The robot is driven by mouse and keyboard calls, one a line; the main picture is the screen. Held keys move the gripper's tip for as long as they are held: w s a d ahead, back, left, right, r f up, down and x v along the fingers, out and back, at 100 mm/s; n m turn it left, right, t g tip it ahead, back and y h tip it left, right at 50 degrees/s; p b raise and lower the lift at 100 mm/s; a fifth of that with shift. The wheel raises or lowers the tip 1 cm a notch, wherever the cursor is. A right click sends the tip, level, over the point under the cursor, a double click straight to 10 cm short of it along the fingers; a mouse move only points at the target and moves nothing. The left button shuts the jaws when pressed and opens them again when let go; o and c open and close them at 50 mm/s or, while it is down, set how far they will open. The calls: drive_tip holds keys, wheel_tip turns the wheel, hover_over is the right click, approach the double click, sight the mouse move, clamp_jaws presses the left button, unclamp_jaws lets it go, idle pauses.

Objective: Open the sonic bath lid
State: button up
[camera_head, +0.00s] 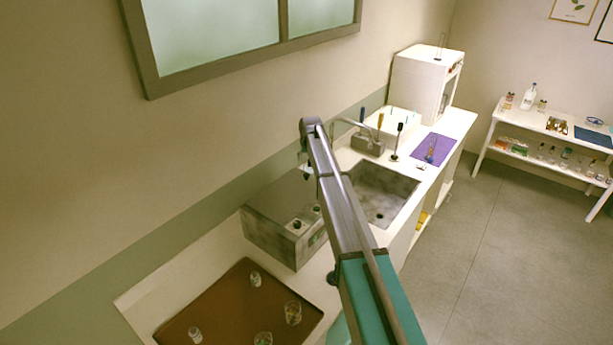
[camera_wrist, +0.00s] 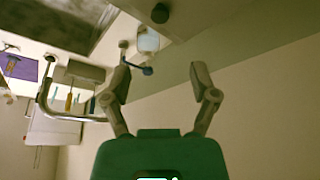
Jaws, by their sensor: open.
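The sonic bath (camera_head: 270,238) is a grey metal box on the counter, left of the sink. A flat grey panel rises at its back, and small dark-topped items show at its right side; my arm covers part of it, so I cannot tell how the lid sits. My gripper (camera_head: 306,172) is above the back of the bath, near the wall, partly hidden by my arm. In the wrist view my gripper (camera_wrist: 159,82) is open, with nothing between its fingers. A dark round knob (camera_wrist: 160,13) shows at the top edge, beyond the fingertips and apart from them.
The sink (camera_head: 382,192) with its curved tap (camera_head: 350,122) lies right of the bath; the tap pipe (camera_wrist: 42,95) passes left of my gripper in the wrist view. A tool holder (camera_head: 368,144) stands behind the sink. A brown tray (camera_head: 225,300) with several glasses lies in front. The wall is close behind.

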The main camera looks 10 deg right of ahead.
sight(306, 175)
drive_tip(key=shift+b+x, duration=5.75)
drive_tip(key=shift+x, duration=0.7)
clamp_jaws()
